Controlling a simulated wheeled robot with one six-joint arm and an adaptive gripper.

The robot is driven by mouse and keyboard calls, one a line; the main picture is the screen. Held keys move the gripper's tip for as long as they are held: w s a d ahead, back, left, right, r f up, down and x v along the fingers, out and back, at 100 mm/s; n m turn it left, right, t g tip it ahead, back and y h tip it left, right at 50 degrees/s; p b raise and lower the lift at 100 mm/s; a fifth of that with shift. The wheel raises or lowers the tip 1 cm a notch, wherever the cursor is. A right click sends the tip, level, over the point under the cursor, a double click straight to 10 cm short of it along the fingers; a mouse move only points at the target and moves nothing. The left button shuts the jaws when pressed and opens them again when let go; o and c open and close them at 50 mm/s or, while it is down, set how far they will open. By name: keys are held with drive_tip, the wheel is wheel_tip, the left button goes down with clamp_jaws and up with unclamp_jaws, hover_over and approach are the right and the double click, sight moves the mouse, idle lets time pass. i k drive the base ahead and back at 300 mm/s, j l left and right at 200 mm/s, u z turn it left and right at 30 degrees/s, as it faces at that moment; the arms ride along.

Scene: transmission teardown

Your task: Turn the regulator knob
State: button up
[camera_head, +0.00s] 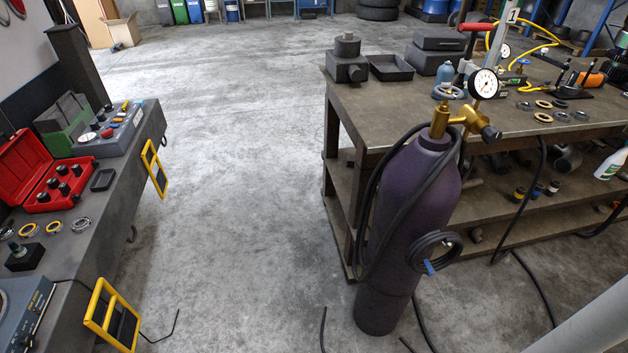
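A purple gas cylinder (412,200) stands upright on the floor in front of the right workbench. A brass valve and regulator (462,118) sit on its top, with a round white-faced gauge (485,83) above. A dark regulator knob (491,133) sticks out at the right side of the brass body. A black hose loops around the cylinder, with a coil (434,251) hanging at its right side. My gripper is not in view; a pale grey link of my arm shows at the bottom right corner, apart from the cylinder.
The right workbench (400,110) stands close behind the cylinder. It bears boxes, rings and tools. A left bench (85,245) holds a red case (40,165) and yellow-framed parts. Cables lie near the cylinder's foot. The concrete floor (235,190) between the benches is clear.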

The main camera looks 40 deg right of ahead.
sight(491, 135)
drive_tip(key=z, duration=1.15)
